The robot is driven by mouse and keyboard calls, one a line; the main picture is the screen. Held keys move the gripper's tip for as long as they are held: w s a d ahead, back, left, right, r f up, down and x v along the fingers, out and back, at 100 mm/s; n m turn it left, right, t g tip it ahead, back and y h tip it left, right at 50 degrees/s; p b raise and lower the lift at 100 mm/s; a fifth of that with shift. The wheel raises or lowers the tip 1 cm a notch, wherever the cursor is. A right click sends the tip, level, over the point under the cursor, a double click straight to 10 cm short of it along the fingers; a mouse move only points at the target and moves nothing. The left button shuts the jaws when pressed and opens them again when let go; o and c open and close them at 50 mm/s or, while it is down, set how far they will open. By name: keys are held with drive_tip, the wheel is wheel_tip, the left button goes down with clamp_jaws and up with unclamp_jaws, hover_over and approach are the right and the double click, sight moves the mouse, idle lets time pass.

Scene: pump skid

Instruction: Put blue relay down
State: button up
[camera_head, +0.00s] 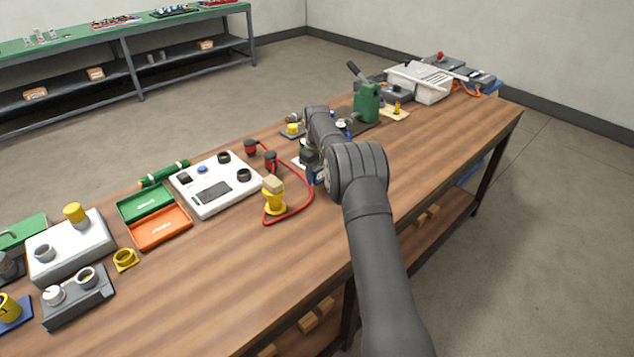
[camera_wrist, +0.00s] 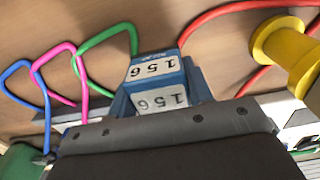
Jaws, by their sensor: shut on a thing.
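The blue relay (camera_wrist: 153,70), a small blue block with white labels reading 156, is between the jaws of my gripper (camera_wrist: 160,90) in the wrist view. My gripper is shut on it. In the head view the relay (camera_head: 318,174) shows only as a small blue patch beside my arm, mostly hidden by it. My gripper (camera_head: 313,172) is low over the middle of the wooden bench there. I cannot tell whether the relay touches the bench.
A yellow-based part (camera_head: 274,195) and a red cable (camera_head: 308,205) lie just left of my gripper. Blue, pink and green wire loops (camera_wrist: 105,38) are close by in the wrist view. A green press (camera_head: 368,103) stands beyond. The bench's front (camera_head: 250,270) is clear.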

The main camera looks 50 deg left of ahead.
sight(317, 182)
drive_tip(key=shift+f, duration=1.7)
drive_tip(key=shift+f, duration=0.15)
drive_tip(key=o, duration=1.1)
drive_tip(key=shift+c, duration=0.2)
wheel_tip(317, 182, up, 12)
drive_tip(key=shift+r, duration=0.2)
